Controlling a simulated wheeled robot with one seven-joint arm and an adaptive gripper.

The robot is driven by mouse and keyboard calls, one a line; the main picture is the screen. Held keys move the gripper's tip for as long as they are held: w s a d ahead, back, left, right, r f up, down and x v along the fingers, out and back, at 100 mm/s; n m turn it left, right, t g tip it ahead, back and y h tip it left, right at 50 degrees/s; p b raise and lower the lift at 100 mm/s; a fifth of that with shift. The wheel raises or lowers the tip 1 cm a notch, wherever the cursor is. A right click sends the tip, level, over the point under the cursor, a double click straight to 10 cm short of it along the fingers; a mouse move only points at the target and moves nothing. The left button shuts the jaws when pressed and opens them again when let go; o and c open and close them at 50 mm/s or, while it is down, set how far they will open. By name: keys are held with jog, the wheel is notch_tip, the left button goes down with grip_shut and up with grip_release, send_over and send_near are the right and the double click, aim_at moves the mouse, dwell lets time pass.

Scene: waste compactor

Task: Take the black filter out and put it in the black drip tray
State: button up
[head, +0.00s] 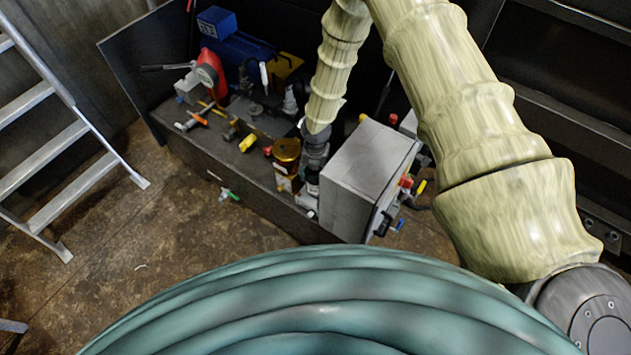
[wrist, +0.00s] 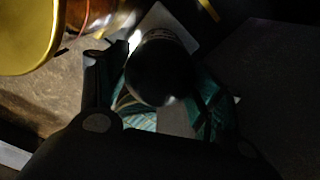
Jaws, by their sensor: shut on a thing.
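The black filter (wrist: 162,72) is a dark, rounded cylinder in the middle of the wrist view. My gripper (wrist: 150,88) is shut on it, with one finger on its left and one on its right. In the head view my gripper (head: 316,148) points down over the bench, between the gold-topped bowl and the grey box. The filter is too small and hidden there to make out clearly. I cannot tell from the dark wrist view whether the filter is clear of its seat. I cannot pick out the black drip tray in either view.
A gold-topped amber bowl (head: 286,152) stands close left of my gripper; its gold rim (wrist: 28,30) fills the wrist view's upper left. A grey box (head: 366,168) stands close right. A red part (head: 211,72) and several valves crowd the bench. A ladder (head: 60,150) leans left.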

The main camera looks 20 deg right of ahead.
jog(key=shift+d, duration=0.1)
jog(key=shift+s+r+n+p, duration=0.1)
jog(key=shift+n+p, duration=0.3)
jog(key=shift+n, duration=2.2)
jog(key=shift+n+p, duration=0.7)
jog(key=shift+n, duration=1.8)
jog(key=shift+p, duration=0.3)
jog(key=shift+n, duration=0.9)
jog(key=shift+n+p, duration=0.4)
jog(key=shift+n, duration=1.3)
